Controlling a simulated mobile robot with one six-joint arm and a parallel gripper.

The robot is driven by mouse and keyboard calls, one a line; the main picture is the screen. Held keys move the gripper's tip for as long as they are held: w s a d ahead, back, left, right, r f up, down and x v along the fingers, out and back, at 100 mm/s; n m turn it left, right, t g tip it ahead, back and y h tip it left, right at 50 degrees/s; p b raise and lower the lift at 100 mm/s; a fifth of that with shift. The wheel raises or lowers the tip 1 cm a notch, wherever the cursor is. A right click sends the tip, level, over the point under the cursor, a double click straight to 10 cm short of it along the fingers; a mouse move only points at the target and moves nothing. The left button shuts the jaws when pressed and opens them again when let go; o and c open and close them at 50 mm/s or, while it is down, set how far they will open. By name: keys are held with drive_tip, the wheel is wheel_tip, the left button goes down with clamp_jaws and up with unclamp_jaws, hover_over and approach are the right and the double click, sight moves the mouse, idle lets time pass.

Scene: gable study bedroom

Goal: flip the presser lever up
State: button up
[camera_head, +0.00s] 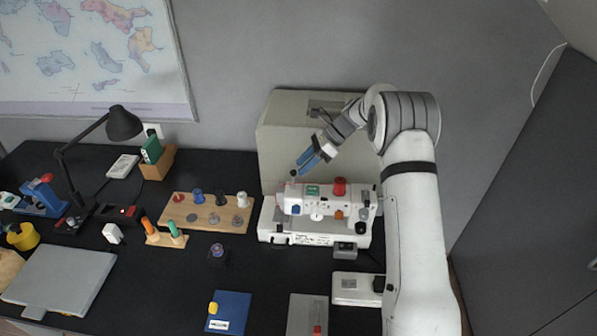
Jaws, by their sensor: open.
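A white sewing machine (328,203) stands on the black desk, with a red spool (339,187) on top and a small round dial on its front. My gripper (300,166) comes in from the upper right. Its blue fingers point down and left, above and behind the left end of the machine. The gripper is open and looks empty. A small dark knob (293,173) shows just below the fingertips; I cannot tell whether they touch it. I cannot make out the presser lever for sure at this size.
A beige case (284,130) stands behind the machine, close to my gripper. A wooden spool rack (190,213) is to the left. A white foot pedal box (351,289) and a blue booklet (229,310) lie in front.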

sight(294, 172)
drive_tip(key=p+x, duration=0.1)
drive_tip(key=x, duration=0.3)
drive_tip(key=shift+s+a+f, duration=0.1)
drive_tip(key=shift+a+f, duration=0.15)
drive_tip(key=shift+a, duration=0.05)
